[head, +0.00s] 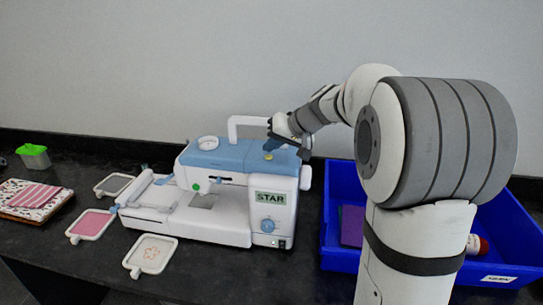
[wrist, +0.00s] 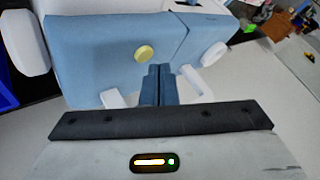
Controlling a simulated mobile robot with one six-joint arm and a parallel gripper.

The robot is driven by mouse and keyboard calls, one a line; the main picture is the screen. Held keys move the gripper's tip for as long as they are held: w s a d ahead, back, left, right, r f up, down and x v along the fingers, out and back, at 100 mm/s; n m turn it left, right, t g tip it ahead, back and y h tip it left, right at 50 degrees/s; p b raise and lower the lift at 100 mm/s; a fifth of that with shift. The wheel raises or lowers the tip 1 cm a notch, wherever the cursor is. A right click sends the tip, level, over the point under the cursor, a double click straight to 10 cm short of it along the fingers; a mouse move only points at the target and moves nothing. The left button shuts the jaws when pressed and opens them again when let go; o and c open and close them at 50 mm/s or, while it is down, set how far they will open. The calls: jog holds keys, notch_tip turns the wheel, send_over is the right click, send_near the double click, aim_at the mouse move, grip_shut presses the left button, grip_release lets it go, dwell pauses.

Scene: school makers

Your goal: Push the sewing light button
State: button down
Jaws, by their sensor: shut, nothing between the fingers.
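The white and light-blue sewing machine (head: 228,160) stands on the dark counter. A round yellow button (head: 268,156) sits on its blue top, and also shows in the wrist view (wrist: 145,53). A green round button (head: 196,187) is on the front, and a small switch (head: 282,243) is low at the right. Which one is the light button is not labelled legibly. My gripper (head: 272,146) is over the right part of the machine's top, near the yellow button. In the wrist view its dark fingers (wrist: 158,70) are shut and empty, just beside the button; contact cannot be told.
A white handle (head: 232,122) rises behind the machine's top. A blue bin (head: 335,200) with items stands at the right, partly behind my arm. Embroidery hoops (head: 92,223), a patterned stack (head: 18,200) and a green box (head: 34,158) lie at the left.

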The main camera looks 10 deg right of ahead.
notch_tip(320, 180, up, 6)
jog(key=p, duration=0.3)
dwell(0.4)
jog(key=shift+s, duration=0.1)
jog(key=s+f+g+h, duration=0.1)
jog(key=s+f, duration=0.3)
jog(key=s, duration=0.6)
jog(key=s+f+g+h, duration=0.1)
jog(key=s+f+h, duration=0.2)
jog(key=s, duration=0.7)
jog(key=s+f+g+h, duration=0.1)
jog(key=s+f, duration=0.4)
jog(key=s, duration=0.5)
jog(key=shift+s+g+h, duration=0.4)
jog(key=shift+h, duration=0.2)
